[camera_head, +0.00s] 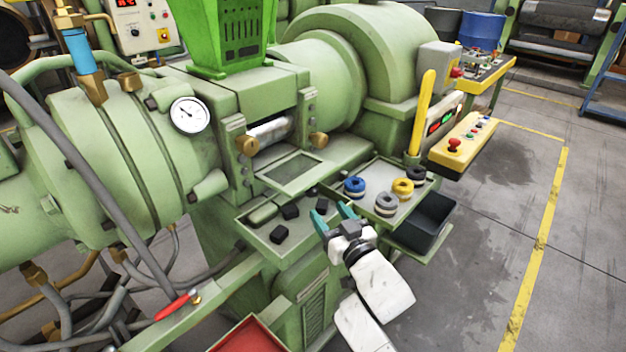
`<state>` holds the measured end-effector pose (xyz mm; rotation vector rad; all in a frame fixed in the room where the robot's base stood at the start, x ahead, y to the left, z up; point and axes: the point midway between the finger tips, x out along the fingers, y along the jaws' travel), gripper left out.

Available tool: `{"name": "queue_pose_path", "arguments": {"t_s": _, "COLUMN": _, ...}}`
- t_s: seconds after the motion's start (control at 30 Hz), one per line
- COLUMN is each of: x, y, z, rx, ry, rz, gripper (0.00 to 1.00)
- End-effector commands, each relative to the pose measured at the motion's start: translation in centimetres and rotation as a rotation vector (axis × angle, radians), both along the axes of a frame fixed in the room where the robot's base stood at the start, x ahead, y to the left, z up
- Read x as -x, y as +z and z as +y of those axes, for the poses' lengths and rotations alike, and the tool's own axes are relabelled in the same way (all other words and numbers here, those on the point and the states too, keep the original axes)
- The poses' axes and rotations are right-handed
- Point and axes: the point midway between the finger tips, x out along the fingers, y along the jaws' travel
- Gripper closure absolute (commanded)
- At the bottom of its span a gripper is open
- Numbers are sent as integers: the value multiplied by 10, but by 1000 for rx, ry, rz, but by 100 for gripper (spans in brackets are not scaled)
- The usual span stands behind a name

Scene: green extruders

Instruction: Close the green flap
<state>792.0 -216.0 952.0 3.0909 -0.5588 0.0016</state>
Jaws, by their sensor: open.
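The green flap (292,172) is a pale green panel with a darker inset. It lies folded outward, nearly flat, below the opening in the extruder where a shiny metal roller (270,131) shows. Brass knobs sit at both sides of this opening. My gripper (331,212) has teal fingers and is open, with nothing seen between them. It is in front of and below the flap, to its lower right, over or near the trays. The fingers look apart from the flap, though the exact height is hard to tell.
A tray (247,226) with dark blocks lies left of my gripper. A yellow control box (462,143) sticks out at right. The floor at right is free.

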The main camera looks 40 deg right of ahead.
Motion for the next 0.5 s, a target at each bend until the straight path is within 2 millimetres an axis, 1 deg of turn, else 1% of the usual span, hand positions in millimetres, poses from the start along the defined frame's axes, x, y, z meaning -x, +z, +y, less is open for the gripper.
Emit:
{"name": "queue_pose_path", "arguments": {"t_s": 0.17, "x": -23, "y": 5, "z": -8, "rx": -2, "ry": 0, "rz": -3, "gripper": 41}}
{"name": "queue_pose_path", "arguments": {"t_s": 0.3, "x": -47, "y": 6, "z": -17, "rx": -3, "ry": -1, "rz": -1, "gripper": 41}}
{"name": "queue_pose_path", "arguments": {"t_s": 0.5, "x": -77, "y": 4, "z": -29, "rx": -2, "ry": -2, "rz": 0, "gripper": 41}}
